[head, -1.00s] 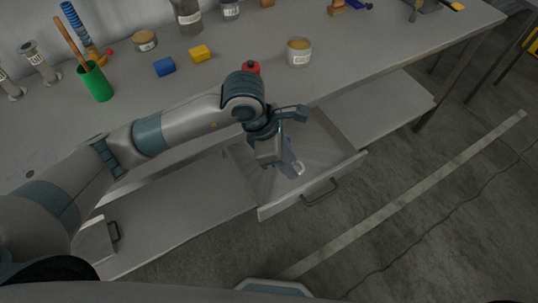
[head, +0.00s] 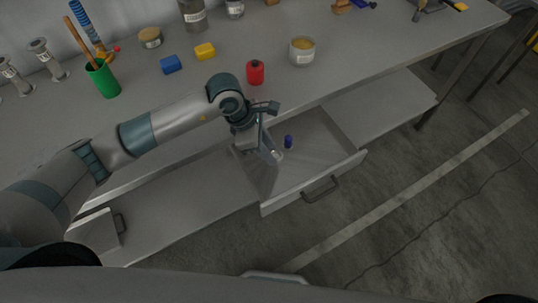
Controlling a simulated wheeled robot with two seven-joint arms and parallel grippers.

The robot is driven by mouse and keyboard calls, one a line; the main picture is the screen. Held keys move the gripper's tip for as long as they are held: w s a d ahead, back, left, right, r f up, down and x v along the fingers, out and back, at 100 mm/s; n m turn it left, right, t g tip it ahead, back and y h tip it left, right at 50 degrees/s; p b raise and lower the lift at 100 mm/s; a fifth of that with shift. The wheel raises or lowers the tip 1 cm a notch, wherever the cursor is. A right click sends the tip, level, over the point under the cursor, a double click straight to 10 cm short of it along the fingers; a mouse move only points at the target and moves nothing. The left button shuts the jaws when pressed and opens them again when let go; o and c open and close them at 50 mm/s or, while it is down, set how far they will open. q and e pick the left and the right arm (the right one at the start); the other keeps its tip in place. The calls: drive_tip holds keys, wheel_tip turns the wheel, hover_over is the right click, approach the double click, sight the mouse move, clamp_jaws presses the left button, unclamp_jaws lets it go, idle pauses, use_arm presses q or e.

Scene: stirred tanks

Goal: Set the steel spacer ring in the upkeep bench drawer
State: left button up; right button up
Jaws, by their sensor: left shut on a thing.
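The upkeep bench drawer (head: 290,198) stands pulled out below the bench top, open towards me. My left gripper (head: 271,152) points down at the left part of the drawer opening. It is shut on a small pale, shiny thing (head: 279,156) at its fingertips, which looks like the steel spacer ring. The ring is partly hidden by the fingers, and I cannot tell whether it touches the drawer floor. My right gripper is not in view.
A small blue item (head: 289,141) lies in the drawer, right of my gripper. On the bench (head: 350,75) stand a red container (head: 255,72), a labelled tub (head: 302,50), yellow (head: 205,50) and blue (head: 171,64) blocks and a green cup (head: 103,79). The drawer's right part is clear.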

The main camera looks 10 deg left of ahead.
use_arm(q)
wheel_tip(320, 180, down, 3)
drive_tip(key=shift+r+p, duration=0.1)
drive_tip(key=shift+p, duration=0.55)
drive_tip(key=shift+f, duration=0.4)
drive_tip(key=shift+f, duration=0.1)
drive_tip(key=shift+f, duration=0.1)
drive_tip(key=o, duration=1)
drive_tip(key=shift+r, duration=0.3)
